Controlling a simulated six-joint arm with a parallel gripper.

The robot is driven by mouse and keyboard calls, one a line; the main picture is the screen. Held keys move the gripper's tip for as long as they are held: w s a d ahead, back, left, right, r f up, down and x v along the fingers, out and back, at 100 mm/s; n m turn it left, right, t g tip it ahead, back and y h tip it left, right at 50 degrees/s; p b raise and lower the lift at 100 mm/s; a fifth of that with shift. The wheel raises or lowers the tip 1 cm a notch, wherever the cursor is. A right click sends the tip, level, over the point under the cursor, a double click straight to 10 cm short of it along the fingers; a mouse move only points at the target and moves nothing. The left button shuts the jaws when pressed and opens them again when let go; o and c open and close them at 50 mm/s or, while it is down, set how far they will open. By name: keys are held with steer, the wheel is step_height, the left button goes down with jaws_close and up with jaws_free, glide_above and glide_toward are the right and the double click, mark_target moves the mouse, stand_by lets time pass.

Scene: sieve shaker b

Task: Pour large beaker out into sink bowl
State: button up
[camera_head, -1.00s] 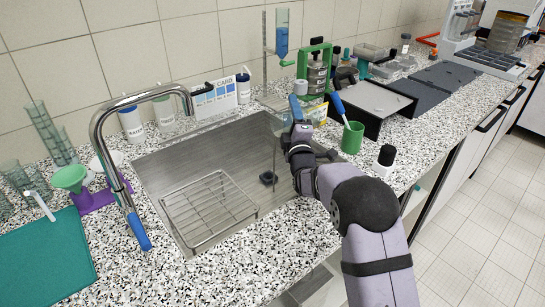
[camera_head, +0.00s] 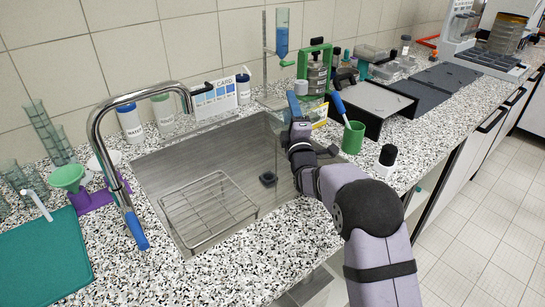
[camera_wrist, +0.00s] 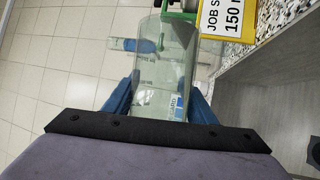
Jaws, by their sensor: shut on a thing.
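The sink bowl (camera_head: 185,160) is a grey steel basin set in the speckled counter, with a dark drain (camera_head: 268,180) in its floor. My gripper (camera_head: 296,107) is over the sink's back right edge. In the wrist view its blue fingers (camera_wrist: 160,98) are shut on the large beaker (camera_wrist: 160,62), a clear glass vessel between them. The beaker is hard to make out in the head view. I cannot tell its tilt or whether liquid is in it.
A wire rack (camera_head: 208,208) lies in the left front of the sink. A curved tap (camera_head: 100,125) stands at its left. A green cup (camera_head: 352,138), a black-capped bottle (camera_head: 386,160) and a green-framed stand (camera_head: 317,70) are on the right. A yellow label (camera_wrist: 230,20) is near the beaker.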

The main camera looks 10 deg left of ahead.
steer(key=shift+s+a+r+n, duration=0.1)
steer(key=shift+r+n, duration=0.2)
steer(key=shift+r, duration=0.25)
steer(key=f+m+p, duration=0.1)
steer(key=p, duration=0.1)
steer(key=w+d+f+m+g+h+p, duration=0.1)
steer(key=m+p, duration=0.1)
steer(key=d+f+m+p, duration=0.1)
steer(key=m+p, duration=0.1)
steer(key=shift+w+d+f+h+p, duration=0.15)
steer(key=shift+w+f+h+p, duration=0.15)
steer(key=shift+w+h, duration=0.1)
steer(key=shift+f+m+g+b, duration=0.25)
steer(key=shift+m+g+b, duration=0.15)
steer(key=shift+m, duration=0.1)
steer(key=shift+r, duration=0.1)
